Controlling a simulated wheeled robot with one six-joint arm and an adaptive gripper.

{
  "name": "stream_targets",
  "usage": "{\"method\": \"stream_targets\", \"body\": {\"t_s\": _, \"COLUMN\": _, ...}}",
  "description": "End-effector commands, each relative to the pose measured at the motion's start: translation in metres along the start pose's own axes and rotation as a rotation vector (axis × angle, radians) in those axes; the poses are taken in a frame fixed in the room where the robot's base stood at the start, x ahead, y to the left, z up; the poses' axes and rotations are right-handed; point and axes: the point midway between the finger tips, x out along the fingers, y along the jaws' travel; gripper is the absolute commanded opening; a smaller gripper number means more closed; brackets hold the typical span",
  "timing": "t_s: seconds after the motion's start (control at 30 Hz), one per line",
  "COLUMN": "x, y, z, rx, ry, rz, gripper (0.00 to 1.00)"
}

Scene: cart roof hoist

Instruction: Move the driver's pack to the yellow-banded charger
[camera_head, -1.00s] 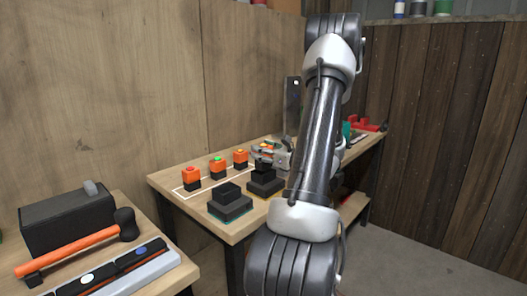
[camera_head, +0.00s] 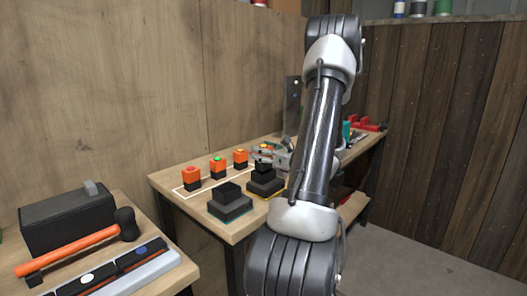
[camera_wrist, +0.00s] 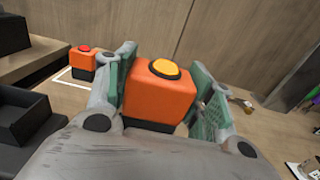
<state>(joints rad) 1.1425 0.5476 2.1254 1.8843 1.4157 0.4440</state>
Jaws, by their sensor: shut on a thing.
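My gripper (camera_wrist: 165,95) is shut on an orange pack (camera_wrist: 160,97) with a yellow-orange round top and a black base. Green finger pads lie on both sides of it. In the head view my gripper (camera_head: 270,153) is at the black charger with the yellow band (camera_head: 266,186), the pack upright over it. Whether the pack's base touches the charger is hard to tell. A second black charger with a teal band (camera_head: 230,207) stands to its left and nearer. My arm hides part of the bench to the right.
A nearer bench holds a black box (camera_head: 68,220), an orange-handled hammer (camera_head: 75,247) and a grey tray (camera_head: 150,277). Red items (camera_head: 365,123) lie at the far right.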

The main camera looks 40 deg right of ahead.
Motion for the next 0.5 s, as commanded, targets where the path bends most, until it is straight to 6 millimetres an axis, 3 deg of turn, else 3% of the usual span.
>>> {"method": "stream_targets", "body": {"t_s": 0.5, "x": 0.000, "y": 0.000, "z": -0.013, "rx": 0.000, "ry": -0.001, "rz": 0.000, "gripper": 0.20}}
